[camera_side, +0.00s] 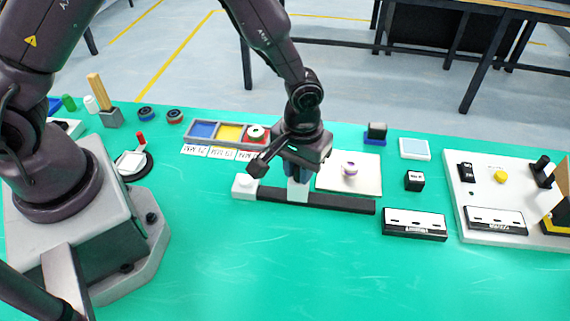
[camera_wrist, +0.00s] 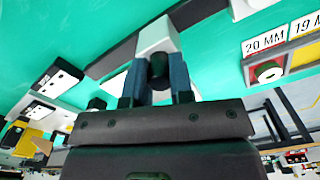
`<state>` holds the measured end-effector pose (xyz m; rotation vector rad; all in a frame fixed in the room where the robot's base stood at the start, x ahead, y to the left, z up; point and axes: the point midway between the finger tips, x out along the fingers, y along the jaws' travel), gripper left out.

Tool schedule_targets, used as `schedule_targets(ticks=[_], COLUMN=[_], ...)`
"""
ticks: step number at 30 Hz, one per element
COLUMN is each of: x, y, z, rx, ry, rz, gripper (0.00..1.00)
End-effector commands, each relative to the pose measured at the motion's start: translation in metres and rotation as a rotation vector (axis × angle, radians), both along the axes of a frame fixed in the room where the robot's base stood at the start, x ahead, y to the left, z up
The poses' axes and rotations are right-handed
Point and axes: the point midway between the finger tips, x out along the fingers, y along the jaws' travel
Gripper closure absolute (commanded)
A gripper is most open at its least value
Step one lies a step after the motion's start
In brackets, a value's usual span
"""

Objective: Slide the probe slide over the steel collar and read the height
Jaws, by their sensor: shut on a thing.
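The probe slide, a pale block (camera_side: 298,190), sits on a dark straight rail (camera_side: 340,204) and shows in the wrist view as a white block (camera_wrist: 158,36). My gripper (camera_side: 298,174) is shut on the slide's dark upright grip (camera_wrist: 158,66), with a finger on each side of it in the wrist view (camera_wrist: 156,84). A small round pale collar with a purple and yellowish band (camera_side: 350,169) stands on a white plate (camera_side: 368,182), right of and behind the slide. I cannot tell whether it is steel. The slide is apart from it. No height reading is legible.
Black-and-white boxes (camera_side: 414,223) and a white panel (camera_side: 500,185) stand right. The front mat is clear.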

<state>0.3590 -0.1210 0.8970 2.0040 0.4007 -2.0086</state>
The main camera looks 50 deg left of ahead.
Motion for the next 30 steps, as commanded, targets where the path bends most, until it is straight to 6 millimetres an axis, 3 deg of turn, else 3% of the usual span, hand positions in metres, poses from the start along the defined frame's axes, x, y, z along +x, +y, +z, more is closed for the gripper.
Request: schedule_targets(ticks=[3, 12, 26, 27, 30], x=[0.024, 0.066, 0.076, 0.076, 0.076], y=[-0.023, -0.064, -0.076, -0.076, -0.076], z=[0.000, -0.001, 0.001, 0.001, 0.001], rx=[-0.002, -0.001, -0.005, -0.005, -0.006], ry=[-0.007, -0.006, -0.011, -0.011, -0.010], rz=[-0.005, -0.001, -0.001, -0.002, -0.002], gripper=[1.00, 1.00, 1.00, 0.76, 0.53])
